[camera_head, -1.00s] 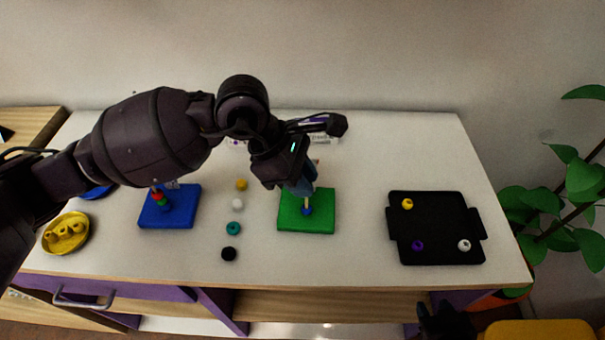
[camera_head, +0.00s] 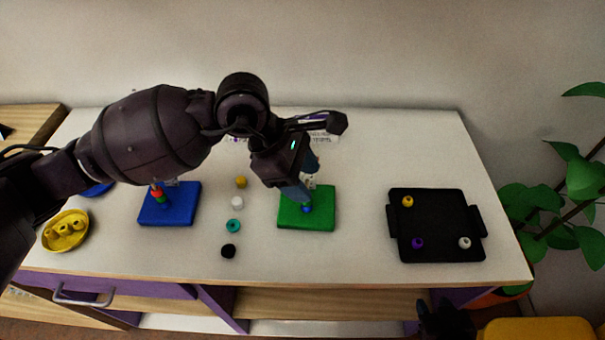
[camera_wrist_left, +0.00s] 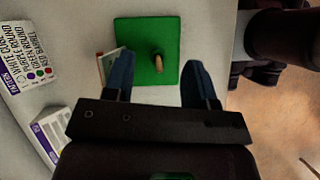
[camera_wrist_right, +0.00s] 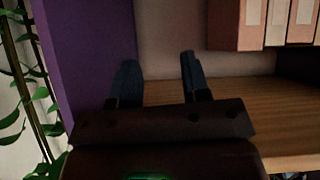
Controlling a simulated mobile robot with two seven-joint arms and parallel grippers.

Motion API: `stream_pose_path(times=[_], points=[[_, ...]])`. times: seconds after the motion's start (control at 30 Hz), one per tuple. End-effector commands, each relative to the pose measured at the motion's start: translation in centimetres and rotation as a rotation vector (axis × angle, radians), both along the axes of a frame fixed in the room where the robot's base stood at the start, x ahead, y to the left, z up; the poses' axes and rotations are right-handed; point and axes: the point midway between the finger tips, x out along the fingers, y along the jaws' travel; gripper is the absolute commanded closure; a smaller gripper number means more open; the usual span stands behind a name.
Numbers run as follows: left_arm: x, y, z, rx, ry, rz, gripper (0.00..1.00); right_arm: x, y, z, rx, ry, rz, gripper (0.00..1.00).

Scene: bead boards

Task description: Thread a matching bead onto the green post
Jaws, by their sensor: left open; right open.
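The green board (camera_head: 291,221) stands on the white table, with a thin wooden post that shows clearly in the left wrist view (camera_wrist_left: 158,62). A small blue spot sits low at the post in the head view; I cannot tell whether it is a bead. My left gripper (camera_head: 304,197) is over this board, fingers pointing down, open and empty; in its wrist view the post appears between the fingertips. Loose yellow (camera_head: 241,182), white (camera_head: 237,203), teal (camera_head: 233,226) and black (camera_head: 228,251) beads lie left of the board. My right gripper (camera_wrist_right: 157,72) is open and empty, low before the table front.
A blue board (camera_head: 182,216) holds a post with coloured beads. A black tray (camera_head: 440,225) at right holds yellow, purple and white beads. A yellow bowl (camera_head: 66,246) with yellow pieces stands far left. A printed pattern card (camera_wrist_left: 28,60) lies behind the green board.

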Motion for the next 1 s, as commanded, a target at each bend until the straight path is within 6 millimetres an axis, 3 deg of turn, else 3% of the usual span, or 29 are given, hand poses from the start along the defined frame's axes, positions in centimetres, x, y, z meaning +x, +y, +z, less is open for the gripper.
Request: stream_pose_path(times=[0.2, 0.5, 0.7, 1.0], points=[[0.3, 1.7, 3.1, 0.000, -0.006, 0.002, 0.49, 1.4, 0.1, 2.1, -0.002, -0.044, 0.009, 0.57], [0.7, 4.3, 7.7, 0.000, -0.004, 0.002, 0.49, 1.1, 0.0, 1.9, -0.003, -0.035, 0.008, 0.57], [0.8, 5.1, 9.1, 0.001, -0.002, 0.000, 0.49, 0.9, 0.0, 1.5, -0.003, -0.027, 0.007, 0.57], [0.7, 5.3, 9.4, 0.000, 0.000, -0.001, 0.49, 0.9, 0.0, 1.5, -0.001, -0.027, 0.005, 0.57]])
